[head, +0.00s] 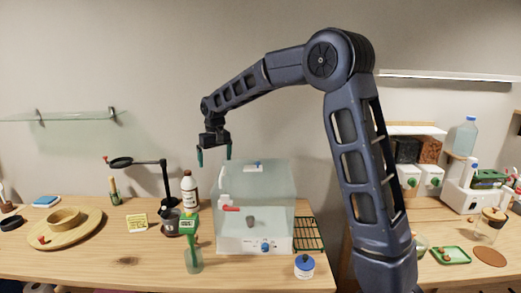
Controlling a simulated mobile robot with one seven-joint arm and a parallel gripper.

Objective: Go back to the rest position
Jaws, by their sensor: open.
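My gripper (214,158) is in the head view, left of centre, at the end of my raised arm. Its two teal fingers point down and stand apart, with nothing between them. It hangs in the air above the bench, at the upper left of a clear box (270,190). I cannot tell from this one view how far in front of or behind the box it is.
A glass shelf (60,115) is on the left wall. A second bench with several items stands right.

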